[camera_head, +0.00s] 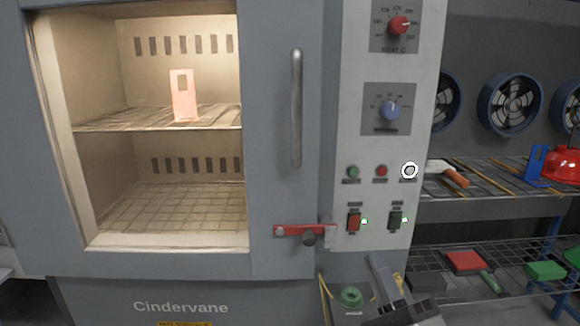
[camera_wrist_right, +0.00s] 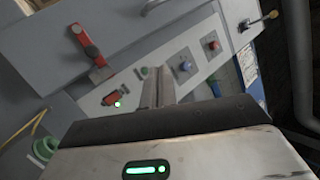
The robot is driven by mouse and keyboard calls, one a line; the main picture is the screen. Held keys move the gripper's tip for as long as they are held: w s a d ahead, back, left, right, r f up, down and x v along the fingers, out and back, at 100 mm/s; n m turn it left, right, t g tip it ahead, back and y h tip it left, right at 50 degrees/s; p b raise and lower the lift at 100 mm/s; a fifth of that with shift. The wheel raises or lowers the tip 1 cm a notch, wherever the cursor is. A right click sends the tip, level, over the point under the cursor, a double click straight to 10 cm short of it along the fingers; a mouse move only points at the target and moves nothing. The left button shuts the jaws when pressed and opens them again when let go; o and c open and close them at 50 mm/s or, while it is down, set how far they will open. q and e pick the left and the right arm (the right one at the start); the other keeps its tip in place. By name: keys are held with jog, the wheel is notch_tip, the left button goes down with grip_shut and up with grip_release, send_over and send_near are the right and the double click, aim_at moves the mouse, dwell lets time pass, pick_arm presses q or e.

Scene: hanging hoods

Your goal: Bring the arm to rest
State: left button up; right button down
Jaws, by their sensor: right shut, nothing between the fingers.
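My right gripper (camera_head: 379,268) is low in the head view, in front of the lower part of the grey oven (camera_head: 180,285). Its fingers point up and are shut with nothing between them. In the right wrist view, the shut fingers (camera_wrist_right: 158,88) stand in front of the control panel (camera_wrist_right: 200,75), apart from the knobs as far as I can tell. My left gripper is not in view.
The oven door (camera_head: 285,110) looks closed, with a red latch (camera_head: 300,231). A pink tag-like piece (camera_head: 184,102) stands on the lit upper rack. A red knob (camera_head: 398,26) and blue knob (camera_head: 390,111) are on the panel. Racks (camera_head: 500,190) with tools stand at right.

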pick_arm(q)
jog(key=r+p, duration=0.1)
jog(key=p, duration=0.1)
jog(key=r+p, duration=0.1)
jog(key=p, duration=0.1)
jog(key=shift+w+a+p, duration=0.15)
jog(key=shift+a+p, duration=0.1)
jog(key=shift+p, duration=0.15)
pick_arm(e)
jog(key=s+f+n+g+h, duration=0.2)
jog(key=s+f+n+g, duration=0.4)
jog(key=f+n, duration=0.3)
jog(key=s+d+f+n+g+h, duration=0.1)
jog(key=s+f+n+g+h, duration=0.1)
jog(key=s+f+n+g, duration=0.4)
jog(key=s+f+n, duration=0.3)
jog(key=f, duration=0.4)
jog(key=shift+f+g, duration=0.4)
